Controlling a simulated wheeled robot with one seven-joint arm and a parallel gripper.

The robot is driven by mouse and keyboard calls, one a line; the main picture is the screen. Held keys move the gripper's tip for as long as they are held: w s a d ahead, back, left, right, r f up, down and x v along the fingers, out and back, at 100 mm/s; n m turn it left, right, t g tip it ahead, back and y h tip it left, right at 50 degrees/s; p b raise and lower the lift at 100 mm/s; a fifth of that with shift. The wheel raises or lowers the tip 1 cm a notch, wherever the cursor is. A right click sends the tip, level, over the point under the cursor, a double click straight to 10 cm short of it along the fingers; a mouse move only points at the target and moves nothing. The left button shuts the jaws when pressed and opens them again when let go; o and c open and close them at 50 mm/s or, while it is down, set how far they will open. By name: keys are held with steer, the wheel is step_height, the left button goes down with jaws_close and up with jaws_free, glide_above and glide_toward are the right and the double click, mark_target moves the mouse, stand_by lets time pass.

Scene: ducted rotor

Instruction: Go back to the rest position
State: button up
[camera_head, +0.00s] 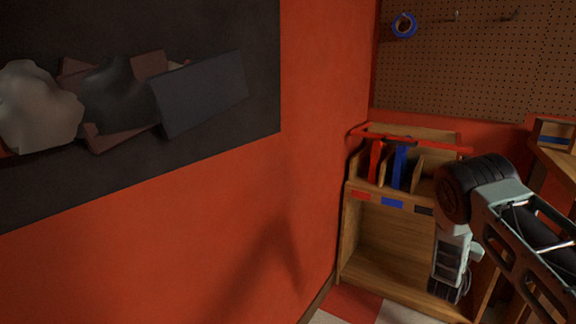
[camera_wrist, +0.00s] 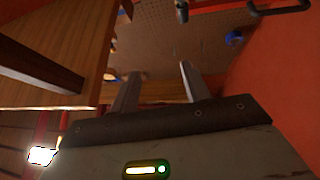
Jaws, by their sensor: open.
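My gripper (camera_wrist: 160,72) shows in the wrist view with its two grey fingers apart and nothing between them. It points toward the brown pegboard (camera_wrist: 205,45). In the head view my arm comes in from the right and hangs in front of the wooden shelf unit (camera_head: 385,250); I cannot make out the fingers there.
The shelf unit holds a red tool (camera_head: 376,160) and a blue tool (camera_head: 400,163) in its top slots. A blue ring (camera_head: 404,26) hangs on the pegboard. A wooden surface (camera_wrist: 60,25) is close on the left in the wrist view. The red wall (camera_head: 200,230) fills the left and middle.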

steer(key=w+a+r+n+g+y+p, duration=0.15)
steer(key=w+a+r+y+p, duration=0.25)
steer(key=a+r+y+p, duration=0.6)
steer(key=s+a+r+n+g+y+p, duration=0.1)
steer(key=s+a+r+n+g+y, duration=0.15)
steer(key=a, duration=0.55)
steer(key=s+a+r+n+g+y+p, duration=0.1)
steer(key=s+a+r+y, duration=0.15)
steer(key=a, duration=0.45)
steer(key=s+a+r+n+g+y+p, duration=0.2)
steer(key=s+a, duration=0.2)
steer(key=a, duration=0.4)
steer(key=s+a+r+n+g+y+p, duration=0.25)
steer(key=s+a+r, duration=0.25)
steer(key=s, duration=0.5)
steer(key=s+a+r+n+g+y+p, duration=0.1)
steer(key=s+a+r+n+g+p, duration=0.3)
steer(key=s, duration=0.6)
steer(key=s+d+r+n+g+h+p, duration=0.1)
steer(key=s+d+r+n+g, duration=0.1)
steer(key=s, duration=0.7)
steer(key=s+d+r+n+g+h+p, duration=0.1)
steer(key=s+r+h+p, duration=0.1)
steer(key=s, duration=0.7)
steer(key=shift+s+d+r+n+g+p, duration=0.3)
steer(key=shift+d+r+n+g, duration=0.1)
steer(key=shift+r, duration=0.45)
